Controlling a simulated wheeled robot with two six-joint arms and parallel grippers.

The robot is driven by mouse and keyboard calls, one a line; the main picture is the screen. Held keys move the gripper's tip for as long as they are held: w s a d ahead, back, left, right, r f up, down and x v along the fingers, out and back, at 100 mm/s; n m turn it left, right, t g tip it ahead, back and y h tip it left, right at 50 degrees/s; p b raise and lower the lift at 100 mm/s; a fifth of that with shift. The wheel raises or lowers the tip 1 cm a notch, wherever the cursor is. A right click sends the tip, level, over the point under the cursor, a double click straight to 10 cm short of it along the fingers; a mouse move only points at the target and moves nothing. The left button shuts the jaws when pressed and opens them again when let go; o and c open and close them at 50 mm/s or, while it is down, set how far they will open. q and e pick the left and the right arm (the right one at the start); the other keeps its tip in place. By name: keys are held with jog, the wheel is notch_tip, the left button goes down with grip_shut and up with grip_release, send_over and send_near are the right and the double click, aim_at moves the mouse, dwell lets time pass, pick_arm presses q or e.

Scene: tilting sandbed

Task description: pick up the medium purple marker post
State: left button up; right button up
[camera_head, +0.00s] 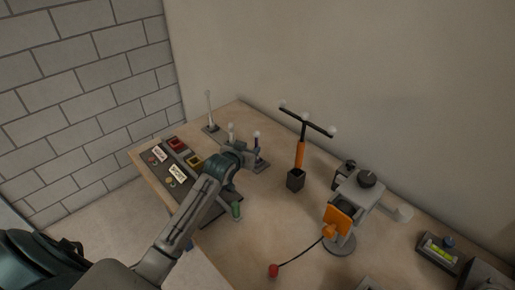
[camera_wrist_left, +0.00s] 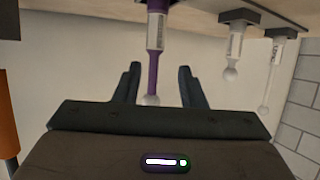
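The purple marker post (camera_head: 257,142) has a white ball top and stands in a rack at the back of the table. In the left wrist view, which is upside down, the purple post (camera_wrist_left: 154,67) has a pale label and a dark base. My left gripper (camera_head: 251,158) is close to it in the head view, its fingers hard to make out. In the wrist view the left gripper (camera_wrist_left: 158,85) is open, with a finger on each side of the post and visible gaps. My right gripper is not in view.
A white post (camera_head: 231,130) and a taller white post (camera_head: 209,108) stand left of the purple one. A control panel (camera_head: 171,163) lies at the left edge. An orange post with a crossbar (camera_head: 300,154) and a grey device (camera_head: 359,199) stand to the right.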

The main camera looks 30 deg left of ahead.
aim_at(256, 146)
pick_arm(q)
jog(key=shift+w+f, duration=0.25)
jog(key=shift+w, duration=0.4)
jog(key=x, duration=0.1)
jog(key=p+x, duration=0.1)
jog(key=x, duration=0.2)
jog(key=shift+d+r+p, duration=0.25)
jog(key=shift+d+p, duration=0.1)
jog(key=shift+w+f, duration=0.35)
jog(key=shift+w, duration=0.25)
jog(key=shift+a, duration=0.1)
jog(key=shift+c, duration=0.3)
jog(key=shift+s, duration=0.1)
grip_shut()
